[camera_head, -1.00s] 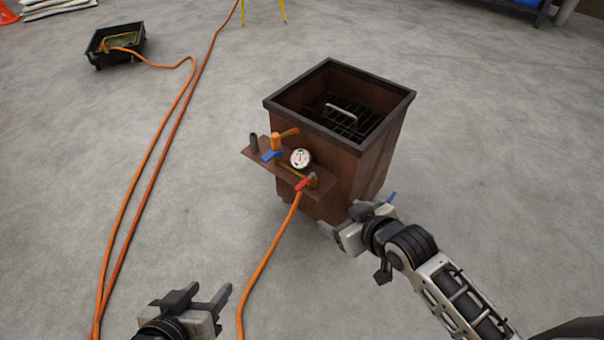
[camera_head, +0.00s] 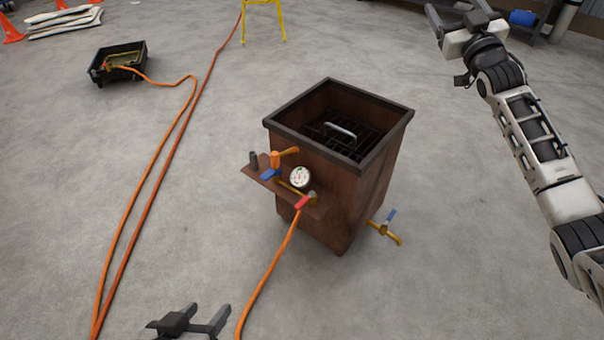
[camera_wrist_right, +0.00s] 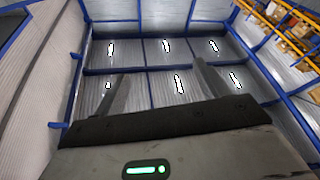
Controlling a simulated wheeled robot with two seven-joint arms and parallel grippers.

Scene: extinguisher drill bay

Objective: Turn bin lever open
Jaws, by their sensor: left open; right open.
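The brown bin (camera_head: 340,190) stands on the floor with an open dark top and a wire grate with a pale handle inside. On its front-left shelf are an orange lever (camera_head: 284,153), a small blue lever (camera_head: 270,174), a red lever (camera_head: 303,203) by the hose end and a round gauge (camera_head: 300,176). A brass valve with a blue lever (camera_head: 390,216) sticks out low on the bin's right side. My left gripper (camera_head: 210,308) is open and empty at the bottom edge. My right gripper (camera_head: 458,8) is open, raised at the upper right, apart from the bin; its wrist view shows empty fingers (camera_wrist_right: 160,72).
Orange hoses (camera_head: 150,195) run across the floor at left; one reaches a black tray (camera_head: 118,72). A yellow stand (camera_head: 263,22), white stacked sheets (camera_head: 65,20) and orange cones (camera_head: 12,30) are at the back.

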